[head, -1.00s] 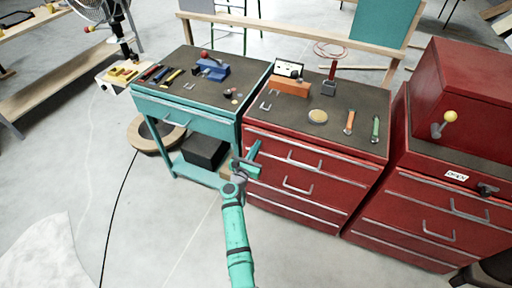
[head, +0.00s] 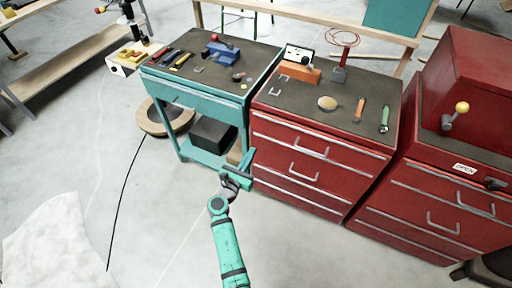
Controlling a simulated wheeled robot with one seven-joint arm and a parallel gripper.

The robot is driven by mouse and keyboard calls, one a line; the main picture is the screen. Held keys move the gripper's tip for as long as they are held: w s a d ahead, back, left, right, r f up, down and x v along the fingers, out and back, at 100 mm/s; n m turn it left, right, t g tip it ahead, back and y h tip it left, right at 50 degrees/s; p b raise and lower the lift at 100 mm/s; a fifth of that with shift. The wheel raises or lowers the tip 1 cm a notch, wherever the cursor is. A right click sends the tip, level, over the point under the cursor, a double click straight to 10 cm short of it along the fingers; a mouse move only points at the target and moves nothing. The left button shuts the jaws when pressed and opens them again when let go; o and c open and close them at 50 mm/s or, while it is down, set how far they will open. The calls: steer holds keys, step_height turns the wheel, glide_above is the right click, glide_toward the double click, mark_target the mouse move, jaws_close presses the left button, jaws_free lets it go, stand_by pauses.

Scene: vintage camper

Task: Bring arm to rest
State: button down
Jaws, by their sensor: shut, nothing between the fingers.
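My arm is teal and reaches up from the bottom of the head view, in front of the workbenches. My gripper (head: 243,170) is at its end, shut and empty. It shows in front of the gap between the teal workbench (head: 195,99) and the red drawer cabinet (head: 303,158). It appears apart from both, below the level of their tops.
Tools and a blue vise (head: 222,55) stand on the teal bench. A round tin (head: 327,103) and two small tools lie on the red cabinet. A red cabinet with a yellow-knobbed lever (head: 456,113) stands at right. Open floor lies at left, with a black cable (head: 121,205).

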steer(key=shift+s+a, duration=0.2)
steer(key=shift+s, duration=0.1)
steer(key=s+f+m+g+y, duration=0.15)
steer(key=s+f+m, duration=0.25)
steer(key=s, duration=0.5)
steer(key=s+d+f+m+y, duration=0.1)
steer(key=s+f+m+y, duration=0.25)
steer(key=s, duration=0.55)
steer(key=s+f+m+g+y, duration=0.1)
steer(key=s+f+m, duration=0.4)
steer(key=s, duration=0.4)
steer(key=s+d+r+m+t+y, duration=0.1)
steer(key=s+d+r+m, duration=0.1)
steer(key=s+r+m, duration=1.6)
steer(key=s+r, duration=0.3)
steer(key=s, duration=0.1)
steer(key=shift+d+m, duration=0.25)
steer(key=shift+m, duration=0.1)
